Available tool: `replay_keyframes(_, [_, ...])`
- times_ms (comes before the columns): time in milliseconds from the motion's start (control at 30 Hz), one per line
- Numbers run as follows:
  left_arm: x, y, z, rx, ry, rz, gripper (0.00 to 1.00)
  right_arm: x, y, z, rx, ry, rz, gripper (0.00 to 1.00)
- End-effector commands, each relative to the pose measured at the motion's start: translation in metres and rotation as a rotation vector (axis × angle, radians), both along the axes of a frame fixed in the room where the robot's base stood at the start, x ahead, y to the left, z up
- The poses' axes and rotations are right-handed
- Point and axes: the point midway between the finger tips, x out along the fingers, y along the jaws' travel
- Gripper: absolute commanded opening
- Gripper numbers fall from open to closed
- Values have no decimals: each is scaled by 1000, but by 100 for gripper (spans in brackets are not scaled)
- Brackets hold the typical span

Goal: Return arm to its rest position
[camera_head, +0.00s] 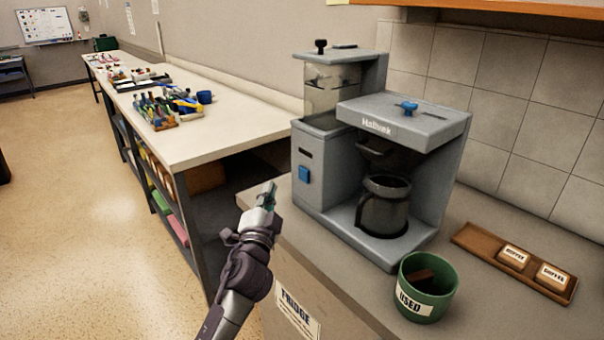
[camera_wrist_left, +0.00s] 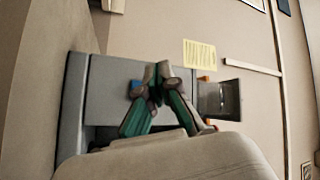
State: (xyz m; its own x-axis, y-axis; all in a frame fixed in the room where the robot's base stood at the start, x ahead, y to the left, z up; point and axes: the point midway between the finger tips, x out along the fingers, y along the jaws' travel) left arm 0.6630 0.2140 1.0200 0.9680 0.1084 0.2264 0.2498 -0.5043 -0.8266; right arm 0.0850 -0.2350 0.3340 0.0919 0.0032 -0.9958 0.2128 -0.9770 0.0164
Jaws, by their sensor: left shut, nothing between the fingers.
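My left arm comes in from the bottom of the head view. Its gripper (camera_head: 268,190) is raised in front of the counter's left edge, just left of the coffee machine (camera_head: 305,215). The fingers are shut and hold nothing. In the left wrist view the gripper (camera_wrist_left: 160,72) shows its two green-padded fingers with tips together. The grey machine (camera_wrist_left: 105,85) is behind them there. My right gripper is in neither view.
A green "USED" cup (camera_head: 428,288) stands at the counter's front, with a wooden tray (camera_head: 480,240) of labelled blocks to its right. A glass jug (camera_head: 385,207) sits in the machine. A long white table (camera_head: 215,130) with tools stands behind left. The floor (camera_head: 90,230) at left is clear.

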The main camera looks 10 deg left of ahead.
Motion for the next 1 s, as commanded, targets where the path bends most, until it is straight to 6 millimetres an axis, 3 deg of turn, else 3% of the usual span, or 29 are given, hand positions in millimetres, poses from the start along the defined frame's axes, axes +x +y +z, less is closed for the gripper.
replay_keyframes(267, [-2, 1, -3, -9, 8, 3, 0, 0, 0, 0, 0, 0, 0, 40])
replay_keyframes(367, [-14, 9, -24, -71, 64, 27, 0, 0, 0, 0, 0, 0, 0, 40])
replay_keyframes(433, [-33, 17, -52, -156, 142, 58, 0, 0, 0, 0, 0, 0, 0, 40])
replay_keyframes(567, [-91, 33, -123, -365, 366, 141, 0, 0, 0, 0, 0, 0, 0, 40])
replay_keyframes(700, [-171, 35, -191, -571, 642, 222, 0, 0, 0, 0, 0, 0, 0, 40])
replay_keyframes(800, [-221, 29, -221, -671, 804, 263, 0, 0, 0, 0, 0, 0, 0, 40])
replay_keyframes(1000, [-294, 15, -249, -780, 1032, 309, 0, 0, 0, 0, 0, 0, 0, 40])
